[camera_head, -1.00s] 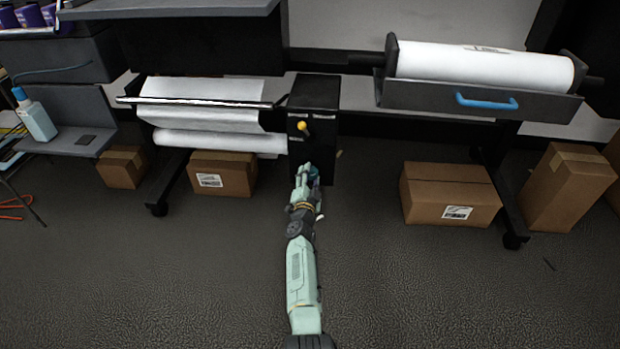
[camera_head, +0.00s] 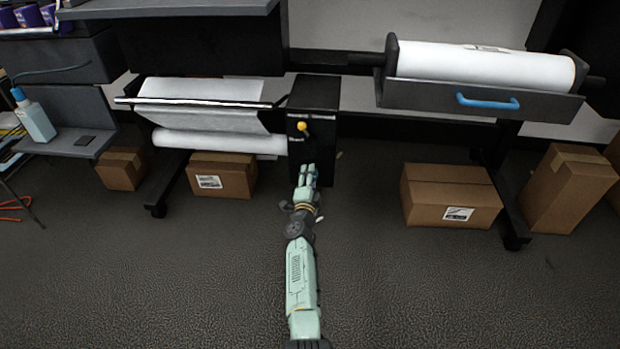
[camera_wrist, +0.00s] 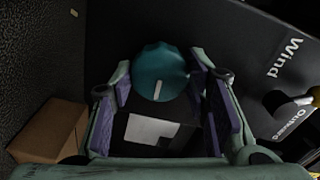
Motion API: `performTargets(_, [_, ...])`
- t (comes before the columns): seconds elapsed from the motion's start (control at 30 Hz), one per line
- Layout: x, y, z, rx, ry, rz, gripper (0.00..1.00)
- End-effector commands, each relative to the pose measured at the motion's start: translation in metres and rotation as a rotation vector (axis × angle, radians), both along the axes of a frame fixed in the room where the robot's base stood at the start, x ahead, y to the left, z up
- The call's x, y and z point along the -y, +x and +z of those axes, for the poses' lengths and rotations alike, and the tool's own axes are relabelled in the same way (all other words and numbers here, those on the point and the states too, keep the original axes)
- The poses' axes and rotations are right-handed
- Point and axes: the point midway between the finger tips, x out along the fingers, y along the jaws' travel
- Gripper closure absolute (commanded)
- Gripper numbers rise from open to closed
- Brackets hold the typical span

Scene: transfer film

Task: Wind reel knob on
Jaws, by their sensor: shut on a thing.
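The reel knob (camera_wrist: 160,72) is a round teal knob with a white pointer line, set on a black control box (camera_head: 316,95). In the wrist view my gripper (camera_wrist: 165,88) has its purple-padded fingers on either side of the knob, shut on it. The knob's pointer runs roughly up and down in that view. A "Wind" label (camera_wrist: 285,58) is printed on the panel to the right of the knob. In the head view my gripper (camera_head: 306,170) is at the box's lower front and hides the knob.
A yellow-tipped lever (camera_head: 302,126) sits on the box above my gripper. A white film roll (camera_head: 220,142) hangs to the left. Another roll (camera_head: 480,66) lies in a tray with a blue handle (camera_head: 487,101) at the right. Cardboard boxes (camera_head: 450,196) stand on the floor; the floor between is clear.

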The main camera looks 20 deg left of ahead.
Motion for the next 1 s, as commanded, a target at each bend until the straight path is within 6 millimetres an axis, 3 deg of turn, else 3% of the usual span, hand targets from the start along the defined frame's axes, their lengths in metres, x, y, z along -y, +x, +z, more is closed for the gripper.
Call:
performTargets(0.2, [0.0008, 0.0017, 0.0026, 0.003, 0.002, -0.002, 0.85])
performTargets(0.23, [0.0008, 0.0017, 0.0025, 0.003, 0.002, -0.002, 0.57])
performTargets(0.5, [0.0004, 0.0008, 0.0012, 0.001, -0.001, -0.001, 0.39])
performTargets(0.87, [0.0002, 0.0004, 0.0008, 0.004, -0.013, -0.001, 0.38])
performTargets(1.0, [0.0002, 0.0004, 0.0016, 0.03, -0.105, 0.0, 0.38])
